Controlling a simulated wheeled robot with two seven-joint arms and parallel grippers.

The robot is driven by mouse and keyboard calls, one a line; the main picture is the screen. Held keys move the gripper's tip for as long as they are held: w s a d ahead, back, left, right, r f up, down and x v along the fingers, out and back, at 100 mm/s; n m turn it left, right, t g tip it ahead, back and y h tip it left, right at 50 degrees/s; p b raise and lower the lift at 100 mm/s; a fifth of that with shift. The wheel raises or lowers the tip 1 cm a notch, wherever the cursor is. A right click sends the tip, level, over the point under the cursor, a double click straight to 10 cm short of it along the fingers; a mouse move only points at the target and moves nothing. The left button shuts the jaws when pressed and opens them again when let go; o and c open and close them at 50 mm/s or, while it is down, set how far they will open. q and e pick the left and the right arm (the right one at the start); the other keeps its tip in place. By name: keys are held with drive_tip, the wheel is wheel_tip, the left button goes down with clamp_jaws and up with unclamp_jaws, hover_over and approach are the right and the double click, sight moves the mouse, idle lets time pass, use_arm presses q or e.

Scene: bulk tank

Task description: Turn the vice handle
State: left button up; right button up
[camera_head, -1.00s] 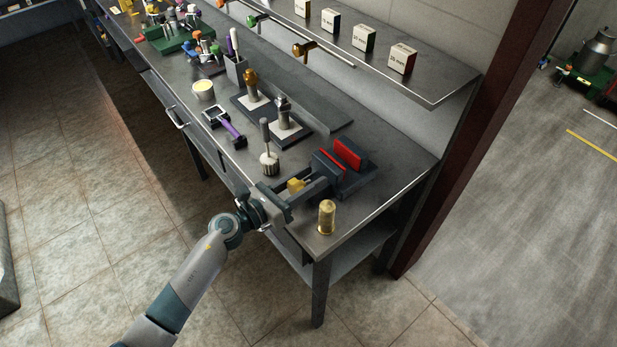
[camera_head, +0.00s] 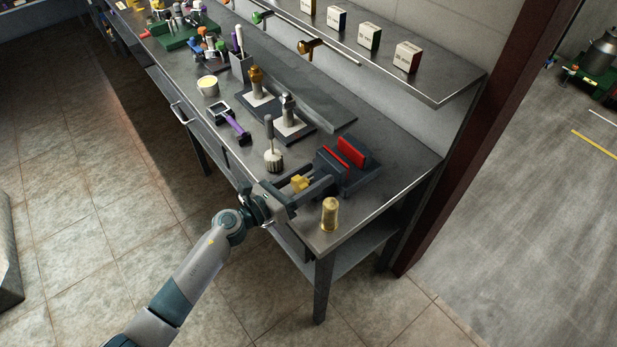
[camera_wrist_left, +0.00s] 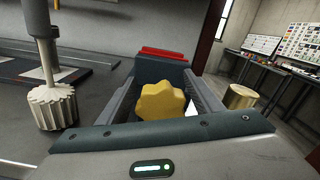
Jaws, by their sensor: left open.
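The vice (camera_head: 338,172) has a dark grey body and red jaw faces and stands near the right end of the workbench. Its handle, a yellow star-shaped knob (camera_head: 300,183), faces the front edge of the bench. My left gripper (camera_head: 308,188) is open at the knob. In the left wrist view the knob (camera_wrist_left: 160,101) sits between the two fingers, with gaps visible beside it. The vice's red jaw (camera_wrist_left: 163,54) shows beyond it. Whether a finger touches the knob cannot be told. My right gripper is not in view.
A brass cylinder (camera_head: 329,214) stands close to the gripper, near the bench corner. A ribbed pale piece with a grey shaft (camera_head: 273,158) stands on the other side. A purple-handled tool (camera_head: 231,122) lies farther left. A shelf with small boxes (camera_head: 407,57) runs behind.

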use_arm(q)
drive_tip(key=b+v, duration=0.5)
drive_tip(key=v, duration=1.2)
drive_tip(key=shift+a+b, duration=0.15)
drive_tip(key=shift+b, duration=0.2)
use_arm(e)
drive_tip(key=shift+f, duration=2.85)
use_arm(q)
drive_tip(key=shift+s, duration=0.1)
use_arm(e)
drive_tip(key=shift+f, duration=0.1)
use_arm(q)
drive_tip(key=m+b, duration=0.2)
drive_tip(key=s+a+m+b, duration=0.1)
drive_tip(key=m+b, duration=0.1)
drive_tip(key=b, duration=0.1)
drive_tip(key=s+a+m+b, duration=0.1)
drive_tip(key=m+b, duration=0.2)
drive_tip(key=shift+s+a, duration=0.15)
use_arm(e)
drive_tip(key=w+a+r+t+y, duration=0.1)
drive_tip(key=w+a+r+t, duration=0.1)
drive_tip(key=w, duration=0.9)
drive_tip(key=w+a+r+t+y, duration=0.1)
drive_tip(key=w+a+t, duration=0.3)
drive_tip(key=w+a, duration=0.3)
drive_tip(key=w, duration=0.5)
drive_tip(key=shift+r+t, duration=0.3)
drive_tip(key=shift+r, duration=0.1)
